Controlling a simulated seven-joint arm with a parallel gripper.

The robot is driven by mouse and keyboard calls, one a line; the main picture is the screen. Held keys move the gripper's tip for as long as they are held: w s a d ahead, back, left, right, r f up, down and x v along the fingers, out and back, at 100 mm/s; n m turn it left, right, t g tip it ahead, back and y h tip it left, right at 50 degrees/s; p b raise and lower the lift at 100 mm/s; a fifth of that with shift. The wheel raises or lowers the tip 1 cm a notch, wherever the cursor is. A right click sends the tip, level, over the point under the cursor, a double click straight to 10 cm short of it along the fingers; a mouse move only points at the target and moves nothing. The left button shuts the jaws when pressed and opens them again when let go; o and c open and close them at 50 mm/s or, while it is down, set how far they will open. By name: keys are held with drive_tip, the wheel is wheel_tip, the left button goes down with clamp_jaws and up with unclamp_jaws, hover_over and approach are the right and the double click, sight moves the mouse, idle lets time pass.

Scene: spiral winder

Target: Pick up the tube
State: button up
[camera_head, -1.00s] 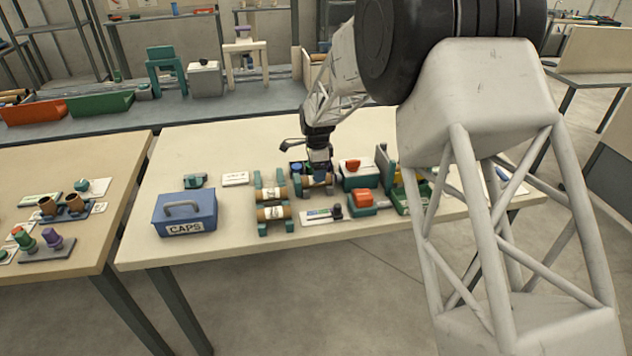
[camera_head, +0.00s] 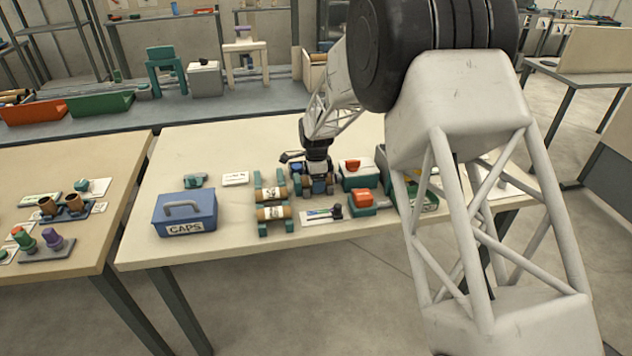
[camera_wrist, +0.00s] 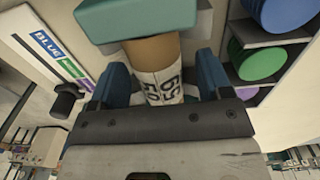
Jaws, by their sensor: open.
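A brown cardboard tube (camera_wrist: 152,52) with a white label printed in dark figures shows in the wrist view. One end passes under a teal block (camera_wrist: 140,18). My gripper (camera_wrist: 162,76) is open, with one blue finger on each side of the tube; gaps show beside it, and I see no firm contact. In the head view my gripper (camera_head: 317,184) is low over the table and largely hides this tube. Two other labelled brown tubes, a rear one (camera_head: 271,193) and a front one (camera_head: 273,212), lie on teal supports just left of it.
A blue CAPS box (camera_head: 185,213) stands at the left. Red-topped containers (camera_head: 362,201) stand close on the right. A colour card (camera_wrist: 58,58) with a dark knob (camera_wrist: 68,99) lies beside the gripper. Coloured caps (camera_wrist: 258,62) sit in a rack.

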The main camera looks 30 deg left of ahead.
drive_tip(key=c, duration=1)
drive_tip(key=shift+r, duration=0.1)
drive_tip(key=shift+r, duration=4.95)
